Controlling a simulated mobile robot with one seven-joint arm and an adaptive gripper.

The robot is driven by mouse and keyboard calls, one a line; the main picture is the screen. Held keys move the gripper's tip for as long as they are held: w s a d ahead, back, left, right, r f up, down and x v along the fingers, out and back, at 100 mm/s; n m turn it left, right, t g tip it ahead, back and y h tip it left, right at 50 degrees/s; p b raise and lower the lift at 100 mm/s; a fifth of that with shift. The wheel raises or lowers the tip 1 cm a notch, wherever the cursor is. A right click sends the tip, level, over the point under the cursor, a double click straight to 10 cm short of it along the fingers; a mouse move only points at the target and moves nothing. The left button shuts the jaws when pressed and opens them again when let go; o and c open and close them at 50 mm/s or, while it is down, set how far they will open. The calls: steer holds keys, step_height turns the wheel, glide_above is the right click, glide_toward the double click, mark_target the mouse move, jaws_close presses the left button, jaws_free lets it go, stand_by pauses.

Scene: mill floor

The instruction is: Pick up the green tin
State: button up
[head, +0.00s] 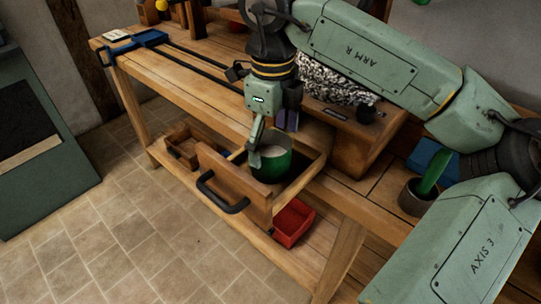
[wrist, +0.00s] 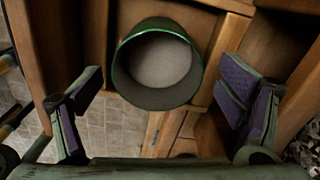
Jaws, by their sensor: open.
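The green tin (head: 270,167) stands in an open wooden drawer (head: 233,181) under the bench top. In the wrist view the tin (wrist: 118,66) is seen from above, with its round mouth open and a pale grey inside. My gripper (head: 270,135) is above the tin in the head view, pointing down. In the wrist view my gripper (wrist: 158,92) is open, one purple-padded finger to each side and the tin between and a little beyond them. No contact with the tin shows. One finger hides part of the tin in the head view.
The drawer's front has a dark handle (head: 222,195). A red bin (head: 292,222) and a small wooden box (head: 183,149) sit on the lower shelf. A blue clamp (head: 141,43) lies on the bench. A dark pot (head: 412,197) stands at right. The tiled floor is clear.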

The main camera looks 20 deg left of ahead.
mark_target(270, 154)
steer(key=shift+a+f+p, duration=0.15)
steer(key=shift+f+p, duration=0.05)
steer(key=shift+f, duration=0.8)
steer(key=shift+a+f+p, duration=0.1)
steer(key=shift+f+p, duration=0.1)
steer(key=shift+f, duration=0.75)
steer(key=shift+c, duration=0.5)
steer(key=c, duration=1.3)
